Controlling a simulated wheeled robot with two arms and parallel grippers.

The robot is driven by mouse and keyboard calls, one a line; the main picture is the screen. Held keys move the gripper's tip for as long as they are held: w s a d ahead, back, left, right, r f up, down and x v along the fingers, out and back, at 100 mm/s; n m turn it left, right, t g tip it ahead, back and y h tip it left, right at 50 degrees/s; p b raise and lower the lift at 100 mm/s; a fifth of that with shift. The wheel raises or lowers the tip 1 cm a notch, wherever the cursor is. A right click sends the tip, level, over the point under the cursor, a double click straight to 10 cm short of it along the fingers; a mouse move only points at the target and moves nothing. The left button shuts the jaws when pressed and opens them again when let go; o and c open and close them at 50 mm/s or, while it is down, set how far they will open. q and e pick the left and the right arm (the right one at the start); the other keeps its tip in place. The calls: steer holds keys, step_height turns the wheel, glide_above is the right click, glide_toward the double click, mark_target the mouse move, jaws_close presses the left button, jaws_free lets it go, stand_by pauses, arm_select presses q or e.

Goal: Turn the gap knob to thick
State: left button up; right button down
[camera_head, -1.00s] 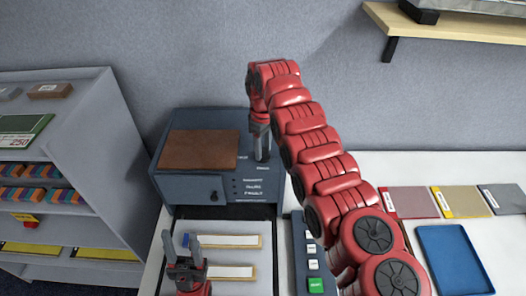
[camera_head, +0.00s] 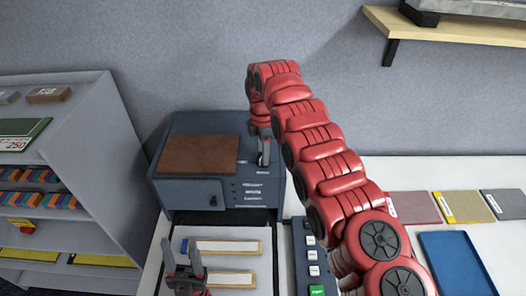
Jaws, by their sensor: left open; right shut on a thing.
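The dark blue machine (camera_head: 180,193) stands at the back of the table, with a brown panel on top and a small black knob (camera_head: 213,201) on its front. My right gripper (camera_head: 263,160) points down onto the right part of the machine's top, beside white printed labels. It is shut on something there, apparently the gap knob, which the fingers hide. I cannot read the knob's setting. My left gripper (camera_head: 182,250) is open and empty, fingers up, at the front left over the pale tray area.
Two framed strips (camera_head: 222,247) lie on the tray in front of the machine. A button panel (camera_head: 311,262) with a green button is to their right. Colored sample sheets (camera_head: 412,208) and a blue tray (camera_head: 455,262) lie further right. A grey shelf (camera_head: 95,190) stands left.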

steer(key=n, duration=0.5)
steer(key=shift+n, duration=0.3)
stand_by(0.4)
steer(key=shift+c, duration=1.9)
jaws_free()
